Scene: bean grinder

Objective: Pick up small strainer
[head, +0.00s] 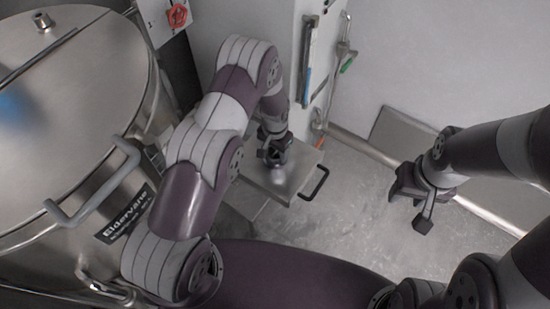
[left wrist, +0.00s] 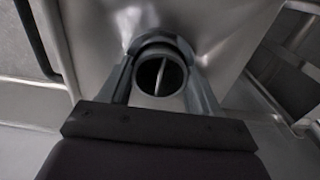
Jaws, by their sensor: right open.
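My left gripper (head: 272,152) points down over a metal box-like surface (head: 285,180) in the head view. In the left wrist view, a short round metal piece (left wrist: 160,54) with a dark hollow and a thin bar across it sits between the fingers of my left gripper (left wrist: 160,82). The fingers lie close along both its sides; I cannot tell whether they touch it. It may be the small strainer, but its full shape is hidden. In the head view my arm and gripper cover that spot. My right gripper (head: 420,198) is open and empty above the floor at the right.
A large steel vessel (head: 70,110) with a bar handle (head: 95,195) stands at the left. A black handle (head: 317,185) sticks out from the metal box. Utensils (head: 343,52) hang by the pale wall. Floor (head: 335,215) between my grippers is clear.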

